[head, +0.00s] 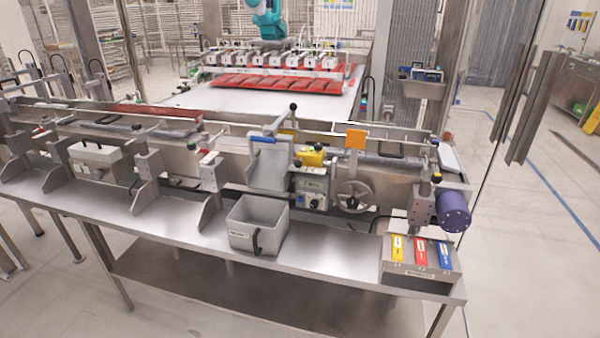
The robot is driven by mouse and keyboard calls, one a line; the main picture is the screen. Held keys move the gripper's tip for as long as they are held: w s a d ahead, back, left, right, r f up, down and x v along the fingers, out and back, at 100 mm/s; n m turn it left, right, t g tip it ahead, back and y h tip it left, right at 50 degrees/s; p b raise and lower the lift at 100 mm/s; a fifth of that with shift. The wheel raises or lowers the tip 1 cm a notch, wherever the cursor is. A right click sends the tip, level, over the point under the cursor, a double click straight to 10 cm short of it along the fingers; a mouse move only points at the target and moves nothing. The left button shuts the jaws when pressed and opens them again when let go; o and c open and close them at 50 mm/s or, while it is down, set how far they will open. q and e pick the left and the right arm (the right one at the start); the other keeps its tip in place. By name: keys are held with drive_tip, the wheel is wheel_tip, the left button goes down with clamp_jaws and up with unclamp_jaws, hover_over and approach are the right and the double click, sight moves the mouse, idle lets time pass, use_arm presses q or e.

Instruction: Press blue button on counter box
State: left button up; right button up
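The counter box (419,278) is a grey metal box at the right front corner of the steel table. Its sloped top carries three coloured buttons in a row. The blue button (445,254) is the rightmost, the red button (421,252) is in the middle and the yellow button (397,248) is on the left. Nothing covers the box or its buttons. Neither of my grippers shows in the head view.
A grey bin (257,225) stands on the steel table (330,248), left of the box. Behind are a conveyor with a handwheel (354,196) and a purple motor (453,211) close behind the box. The floor to the right (535,245) is clear.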

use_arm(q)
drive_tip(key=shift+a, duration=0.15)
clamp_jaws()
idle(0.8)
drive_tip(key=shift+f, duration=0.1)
